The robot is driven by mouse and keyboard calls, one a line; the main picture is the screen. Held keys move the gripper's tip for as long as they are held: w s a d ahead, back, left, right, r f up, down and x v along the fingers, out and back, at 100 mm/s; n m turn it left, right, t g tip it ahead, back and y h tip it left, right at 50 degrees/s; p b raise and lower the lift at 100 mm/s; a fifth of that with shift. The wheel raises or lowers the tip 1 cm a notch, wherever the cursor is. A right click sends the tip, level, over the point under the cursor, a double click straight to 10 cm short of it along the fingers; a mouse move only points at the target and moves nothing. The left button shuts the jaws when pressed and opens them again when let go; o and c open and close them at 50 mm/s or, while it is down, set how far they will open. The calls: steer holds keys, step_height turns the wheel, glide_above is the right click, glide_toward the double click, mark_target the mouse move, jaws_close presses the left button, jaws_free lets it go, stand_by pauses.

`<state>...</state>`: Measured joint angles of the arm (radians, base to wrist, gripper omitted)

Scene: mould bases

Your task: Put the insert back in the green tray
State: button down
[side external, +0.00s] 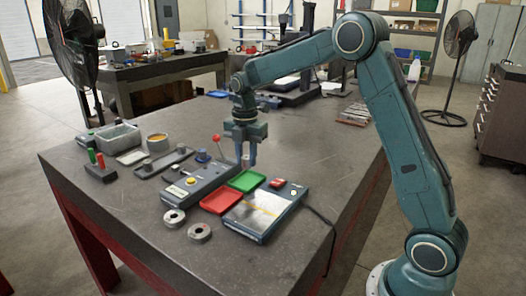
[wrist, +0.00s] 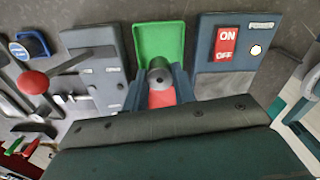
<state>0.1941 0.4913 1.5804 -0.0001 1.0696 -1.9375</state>
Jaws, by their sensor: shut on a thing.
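My gripper (side external: 247,160) points down and is shut on the insert, a small grey cylinder with a hole in its end. The insert (wrist: 160,74) shows between the two fingers in the wrist view. The green tray (side external: 245,181) lies flat on the table just below the gripper; it also shows in the wrist view (wrist: 158,40), beyond the insert. The insert appears held above the tray; the exact gap is hard to tell. The red tray (side external: 221,202) lies in front of the green one and shows partly between the fingers (wrist: 161,99).
A control box with a red-knobbed lever (side external: 200,184) stands left of the trays. A switch box marked ON and OFF (side external: 264,212) stands to their right. Two grey rings (side external: 199,233) lie in front. The front right of the table is clear.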

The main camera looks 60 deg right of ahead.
steer(key=shift+f, duration=2.35)
steer(key=c, duration=1.1)
jaws_free()
steer(key=shift+o, duration=0.2)
step_height(320, 180, up, 14)
steer(key=shift+f, duration=0.25)
steer(key=shift+r, duration=0.1)
